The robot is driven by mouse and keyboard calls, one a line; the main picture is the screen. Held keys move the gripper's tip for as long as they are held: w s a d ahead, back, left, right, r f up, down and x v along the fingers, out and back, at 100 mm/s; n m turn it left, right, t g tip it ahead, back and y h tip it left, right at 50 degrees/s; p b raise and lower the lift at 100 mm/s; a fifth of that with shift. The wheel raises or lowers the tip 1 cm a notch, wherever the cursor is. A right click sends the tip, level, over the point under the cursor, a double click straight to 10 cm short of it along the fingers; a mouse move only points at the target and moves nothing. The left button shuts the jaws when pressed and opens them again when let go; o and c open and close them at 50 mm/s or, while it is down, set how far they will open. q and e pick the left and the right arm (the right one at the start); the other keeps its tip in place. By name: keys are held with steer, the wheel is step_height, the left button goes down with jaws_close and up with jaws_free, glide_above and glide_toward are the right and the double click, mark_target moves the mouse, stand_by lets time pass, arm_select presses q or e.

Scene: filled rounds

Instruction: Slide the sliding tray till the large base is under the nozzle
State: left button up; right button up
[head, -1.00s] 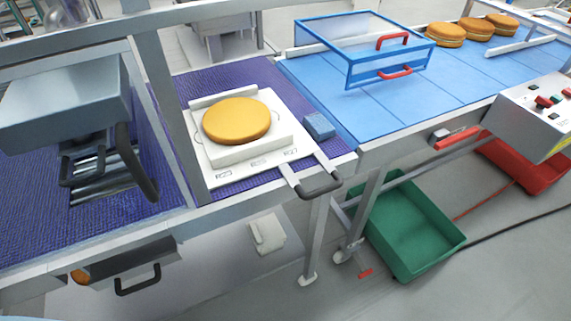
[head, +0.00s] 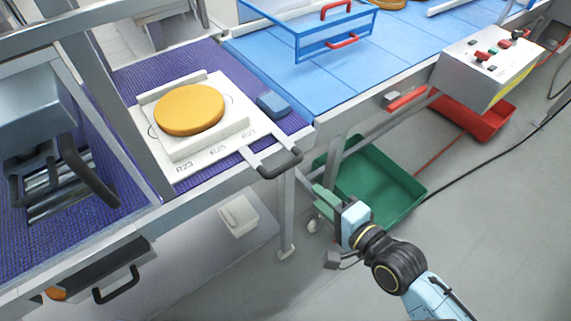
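The sliding tray (head: 215,150) is a white plate with printed marks and a dark front handle (head: 281,164). It lies on the purple belt at the left. The large base (head: 189,109), a round golden disc, rests on the tray's raised white block. A steel machine head (head: 30,112) hangs over the belt further left, and the base is to its right, not under it. I cannot make out a nozzle tip. My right gripper (head: 320,198) is below and right of the tray handle, apart from it, in front of the green bin. Its finger opening is not clear. My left gripper is out of view.
A blue block (head: 273,103) sits on the belt right of the tray. A blue-framed guard (head: 318,32) stands over the blue conveyor (head: 300,80). A control box (head: 487,65) is at the right. Green (head: 372,180) and red (head: 478,118) bins are on the floor.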

mark_target(288, 169)
steer(key=x, duration=0.4)
steer(key=r+x, duration=0.1)
steer(key=x, duration=0.3)
steer(key=b+x, duration=0.1)
steer(key=x, duration=0.4)
steer(key=shift+a+r, duration=0.2)
steer(key=shift+a, duration=0.25)
jaws_close()
